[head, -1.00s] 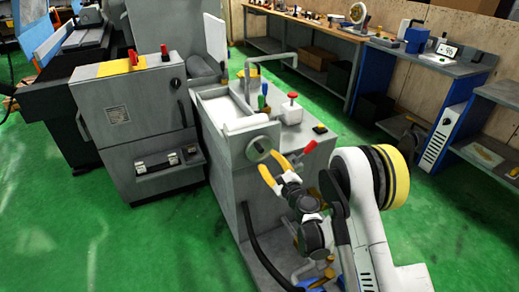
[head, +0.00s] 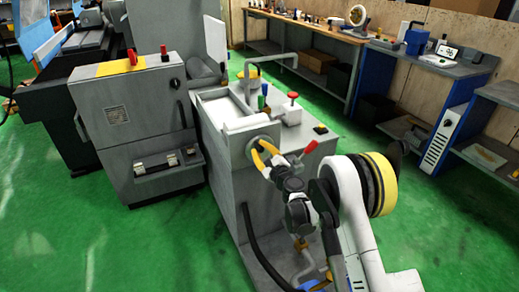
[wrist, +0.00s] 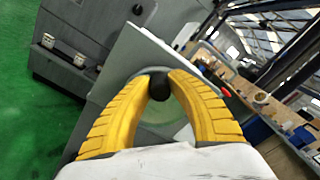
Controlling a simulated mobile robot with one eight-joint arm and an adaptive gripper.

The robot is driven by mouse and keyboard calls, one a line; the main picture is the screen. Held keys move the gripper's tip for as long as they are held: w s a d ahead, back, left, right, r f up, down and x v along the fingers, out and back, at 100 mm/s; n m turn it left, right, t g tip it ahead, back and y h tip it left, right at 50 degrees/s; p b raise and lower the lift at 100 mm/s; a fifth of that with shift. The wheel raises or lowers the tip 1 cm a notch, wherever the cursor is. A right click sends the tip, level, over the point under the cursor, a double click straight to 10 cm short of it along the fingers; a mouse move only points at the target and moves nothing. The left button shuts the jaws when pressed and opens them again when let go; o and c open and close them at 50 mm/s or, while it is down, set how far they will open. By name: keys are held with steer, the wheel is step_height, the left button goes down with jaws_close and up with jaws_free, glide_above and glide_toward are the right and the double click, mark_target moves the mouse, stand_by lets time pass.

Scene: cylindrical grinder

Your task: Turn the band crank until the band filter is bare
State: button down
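The band crank (head: 258,147) is a round grey disc on the front of the grey filter unit (head: 236,183). It shows in the wrist view as a pale disc behind the fingers (wrist: 180,132), with a dark round knob (wrist: 160,88) in front. My gripper (head: 257,148) has its yellow fingers at the crank. In the wrist view my gripper (wrist: 162,78) has one finger on each side of the knob, very close to it; I cannot tell if they press on it. A white band (head: 242,122) lies across the unit's top; its surface detail is too small to judge.
A red-handled lever (head: 308,149) stands just right of the crank. A red knob (head: 293,96) and a bent pipe (head: 268,57) are on top of the unit. A grey cabinet (head: 130,120) stands left. Green floor lies open at the front left.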

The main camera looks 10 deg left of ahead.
mark_target(249, 156)
steer(key=shift+a, duration=0.1)
stand_by(0.3)
steer(key=n, duration=0.1)
steer(key=a+f+n, duration=0.1)
steer(key=n, duration=0.1)
steer(key=shift+s+f+n, duration=0.1)
steer(key=shift+s+n, duration=0.2)
steer(key=shift+s, duration=0.1)
steer(key=n, duration=0.1)
steer(key=f+n, duration=0.1)
steer(key=n, duration=0.1)
steer(key=shift+s+a+f+n, duration=0.25)
steer(key=shift+s+a+n, duration=0.05)
steer(key=shift+a, duration=0.1)
steer(key=n, duration=0.1)
steer(key=f+n, duration=0.1)
steer(key=n, duration=0.1)
steer(key=shift+s+a+f+n, duration=0.15)
steer(key=shift+f+n, duration=0.55)
steer(key=shift+n, duration=0.4)
steer(key=shift+f+n, duration=0.4)
steer(key=shift+n, duration=0.4)
steer(key=c, duration=1.2)
jaws_free()
steer(key=shift+c, duration=0.2)
